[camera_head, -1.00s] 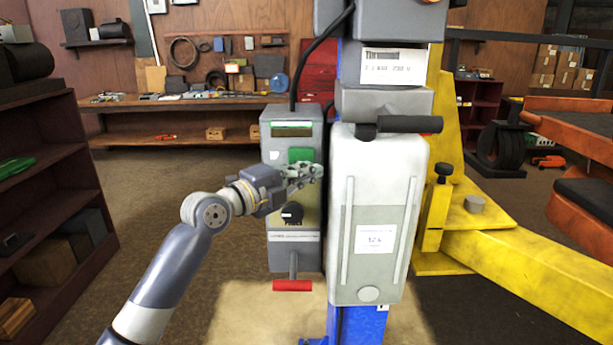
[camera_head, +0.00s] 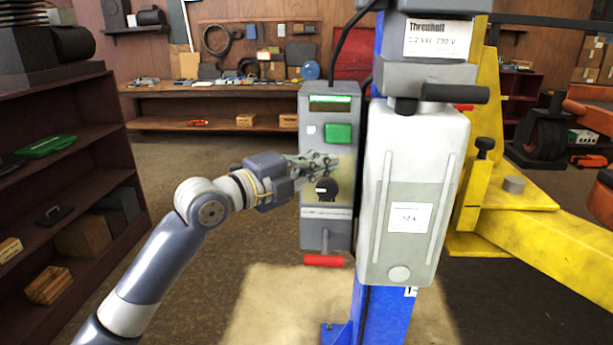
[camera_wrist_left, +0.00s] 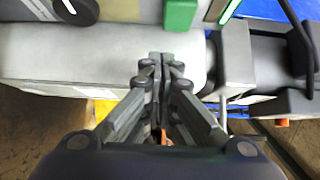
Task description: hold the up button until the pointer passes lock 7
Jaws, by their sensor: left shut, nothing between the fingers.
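The grey control box (camera_head: 327,235) hangs on the left side of the blue lift column (camera_head: 378,315). A green button (camera_head: 338,132) sits on its face, under a small lit display (camera_head: 330,103). A black rotary knob (camera_head: 326,189) sits lower, and a red-gripped lever (camera_head: 323,260) hangs at the bottom. My left gripper (camera_head: 328,163) is shut and empty, in front of the box between the green button and the knob; whether it touches is unclear. In the left wrist view the green button (camera_wrist_left: 180,14) and knob (camera_wrist_left: 76,10) lie beyond the fingers. No pointer or lock number is readable.
A large light-grey motor housing (camera_head: 410,160) with a black handle (camera_head: 455,94) stands right of the box. A yellow lift arm (camera_head: 560,235) extends right. A dark red shelf (camera_head: 60,185) stands left, and a workbench (camera_head: 220,88) runs along the back wall.

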